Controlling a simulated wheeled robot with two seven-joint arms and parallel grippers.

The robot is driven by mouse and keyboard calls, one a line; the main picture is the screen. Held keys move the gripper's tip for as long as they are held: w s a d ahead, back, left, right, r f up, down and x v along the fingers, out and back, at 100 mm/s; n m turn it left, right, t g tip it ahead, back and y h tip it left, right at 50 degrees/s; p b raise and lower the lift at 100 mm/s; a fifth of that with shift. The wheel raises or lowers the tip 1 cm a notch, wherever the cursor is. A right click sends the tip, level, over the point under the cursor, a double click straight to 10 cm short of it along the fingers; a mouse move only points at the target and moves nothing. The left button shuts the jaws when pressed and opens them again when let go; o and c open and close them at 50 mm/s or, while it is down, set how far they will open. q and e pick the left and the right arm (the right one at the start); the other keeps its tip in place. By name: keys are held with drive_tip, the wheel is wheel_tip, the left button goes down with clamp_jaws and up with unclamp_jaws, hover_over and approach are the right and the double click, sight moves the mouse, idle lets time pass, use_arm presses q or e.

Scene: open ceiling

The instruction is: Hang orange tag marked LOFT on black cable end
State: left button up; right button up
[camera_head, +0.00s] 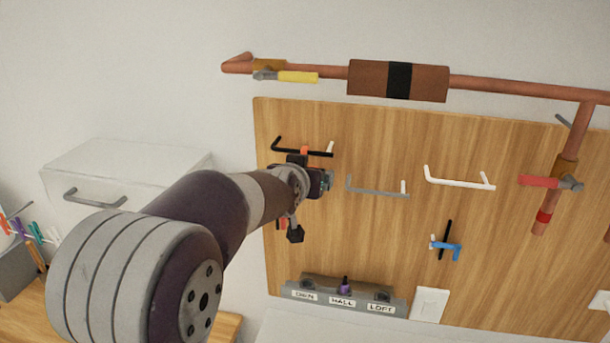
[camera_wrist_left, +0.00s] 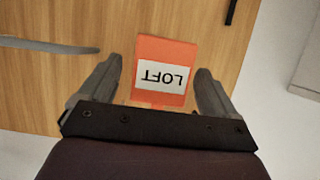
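The orange LOFT tag (camera_wrist_left: 165,55) fills the middle of the left wrist view, its lettering upside down. It lies between the two fingers of my left gripper (camera_wrist_left: 160,82), with visible gaps beside it, so the fingers look open around it. In the head view my left gripper (camera_head: 316,180) is at the board, just below the black cable end (camera_head: 287,146). A bit of orange (camera_head: 304,150) shows at that black bar. The wrist and gripper hide most of the tag, so I cannot tell whether it hangs there. My right gripper is out of view.
A grey hook (camera_head: 375,191) and a white hook (camera_head: 458,182) stick out to the right on the wooden board (camera_head: 390,250). A copper pipe (camera_head: 500,84) runs above. A labelled grey rack (camera_head: 343,291) sits below. A white drawer unit (camera_head: 125,170) stands left.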

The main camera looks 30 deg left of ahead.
use_arm(q)
drive_tip(key=shift+s, duration=0.1)
drive_tip(key=p+v, duration=0.4)
drive_tip(key=v, duration=0.9)
drive_tip(key=s+d+f+m+g+h+b, duration=0.1)
drive_tip(key=s+d+f+g+b, duration=0.2)
drive_tip(key=f, duration=1)
drive_tip(key=s+d+f+m+g+h+b, duration=0.1)
drive_tip(key=s+d+f+g+b, duration=0.2)
drive_tip(key=f, duration=1)
drive_tip(key=s+d+f+g+h+b, duration=0.1)
drive_tip(key=s+d+f+g+b, duration=0.2)
drive_tip(key=f, duration=1)
drive_tip(key=s+g+b, duration=0.2)
drive_tip(key=s+b, duration=0.1)
drive_tip(key=b, duration=0.1)
drive_tip(key=shift+m+g, duration=0.4)
